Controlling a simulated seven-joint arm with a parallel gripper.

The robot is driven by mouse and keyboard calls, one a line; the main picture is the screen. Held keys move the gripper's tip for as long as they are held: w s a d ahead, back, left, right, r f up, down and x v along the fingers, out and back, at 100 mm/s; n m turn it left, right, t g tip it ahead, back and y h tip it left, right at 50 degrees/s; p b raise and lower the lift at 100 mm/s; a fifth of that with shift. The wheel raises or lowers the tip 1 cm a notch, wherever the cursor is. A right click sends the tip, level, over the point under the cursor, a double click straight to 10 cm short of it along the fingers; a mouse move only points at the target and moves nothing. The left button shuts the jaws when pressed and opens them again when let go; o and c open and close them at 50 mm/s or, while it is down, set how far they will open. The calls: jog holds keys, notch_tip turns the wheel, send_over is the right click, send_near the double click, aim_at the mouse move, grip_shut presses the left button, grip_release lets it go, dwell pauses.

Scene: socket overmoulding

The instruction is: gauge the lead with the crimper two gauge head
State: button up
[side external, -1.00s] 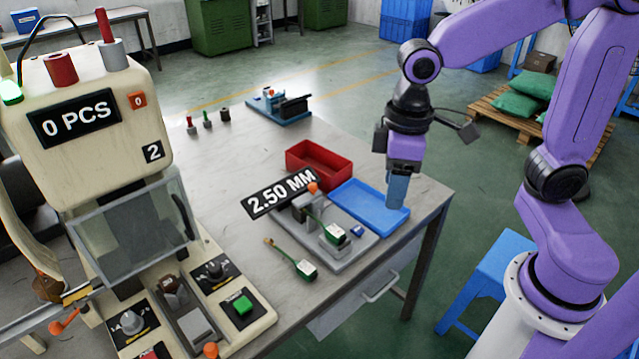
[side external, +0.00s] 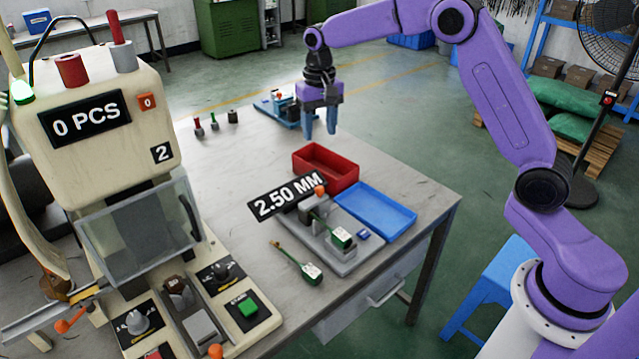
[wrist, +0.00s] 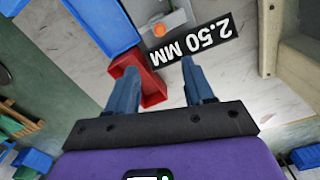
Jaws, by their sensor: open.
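The gauge stand (side external: 345,262), a grey plate with a 2.50 MM sign (side external: 287,196), sits near the table's right side. A lead with a green wire and white connector (side external: 341,238) lies on it. Another lead (side external: 309,272) lies on the table to its left. Three small heads stand at the back left: red (side external: 198,128), green (side external: 214,123) and dark (side external: 233,117). Which is the crimper two gauge head I cannot tell. My gripper (side external: 321,127) is open and empty, above the table's back part, beyond the red bin. The wrist view shows its fingers (wrist: 159,78) apart.
The red bin (side external: 325,172) and empty blue tray (side external: 374,208) stand behind and beside the gauge stand. A blue-based device (side external: 287,108) stands at the back. The cream machine marked 2 (side external: 105,130) fills the left.

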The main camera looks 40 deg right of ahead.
aim_at(319, 187)
notch_tip(319, 187, down, 17)
jog(key=shift+r, duration=0.1)
dwell(0.4)
